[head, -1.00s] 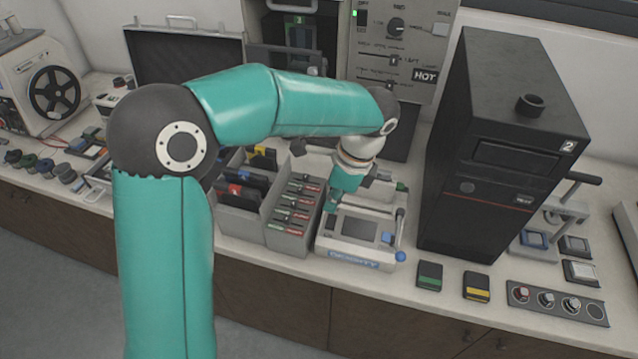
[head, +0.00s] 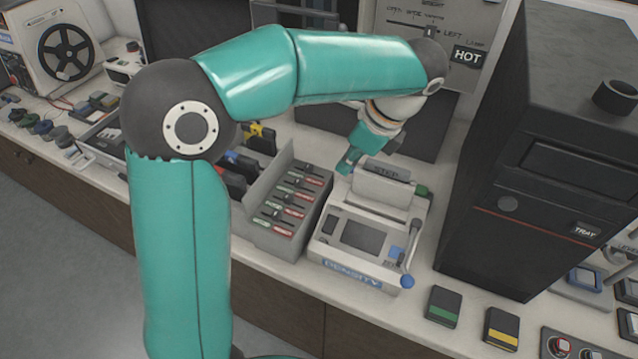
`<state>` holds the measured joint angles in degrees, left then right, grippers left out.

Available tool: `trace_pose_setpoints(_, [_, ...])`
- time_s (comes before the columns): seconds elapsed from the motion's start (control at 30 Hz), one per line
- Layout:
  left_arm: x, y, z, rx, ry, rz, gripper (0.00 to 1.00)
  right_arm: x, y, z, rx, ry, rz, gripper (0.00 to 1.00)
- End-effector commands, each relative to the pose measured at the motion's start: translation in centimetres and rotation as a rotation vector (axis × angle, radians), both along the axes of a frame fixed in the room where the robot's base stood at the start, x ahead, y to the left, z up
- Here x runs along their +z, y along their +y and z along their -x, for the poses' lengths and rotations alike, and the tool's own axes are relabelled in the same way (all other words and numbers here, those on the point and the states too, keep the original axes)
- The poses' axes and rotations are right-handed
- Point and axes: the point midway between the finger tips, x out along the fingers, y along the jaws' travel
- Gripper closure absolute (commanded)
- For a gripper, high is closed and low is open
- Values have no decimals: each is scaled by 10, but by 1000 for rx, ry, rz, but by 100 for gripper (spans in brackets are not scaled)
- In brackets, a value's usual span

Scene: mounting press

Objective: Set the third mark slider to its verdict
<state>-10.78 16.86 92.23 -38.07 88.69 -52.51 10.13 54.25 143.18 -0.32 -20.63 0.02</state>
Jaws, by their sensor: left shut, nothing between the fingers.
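The mark sliders (head: 291,207) sit in several rows on a grey sloped panel (head: 312,228). Each row has a green label at left, a red label at right and a dark knob. Which row counts as the third, and exact knob positions, I cannot tell. My left gripper (head: 347,166) is shut and empty, pointing down just right of the panel's far end, near the back left of the density device (head: 329,253). Whether it touches anything is unclear. My right gripper is not in view.
A tall black press (head: 500,240) stands further right. Two dark blocks, one green-striped (head: 442,307) and one yellow-striped (head: 502,328), lie in front. A sorting tray with dark cards adjoins the panel's left.

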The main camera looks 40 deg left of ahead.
Motion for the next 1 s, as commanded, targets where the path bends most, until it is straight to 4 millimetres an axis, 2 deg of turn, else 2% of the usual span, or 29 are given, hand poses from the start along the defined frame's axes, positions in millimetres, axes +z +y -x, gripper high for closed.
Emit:
trace_pose_setpoints(0.17, [-19,4,1,-7,3,0,100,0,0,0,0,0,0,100])
trace_pose_setpoints(0.57, [-92,30,9,-12,6,1,100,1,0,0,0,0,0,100])
trace_pose_setpoints(0.6, [-87,39,10,-9,1,0,100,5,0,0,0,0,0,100])
trace_pose_setpoints(0.73, [-87,55,15,-9,0,1,100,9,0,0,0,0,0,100])
trace_pose_setpoints(1.0, [-89,67,19,-15,2,1,100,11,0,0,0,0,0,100])
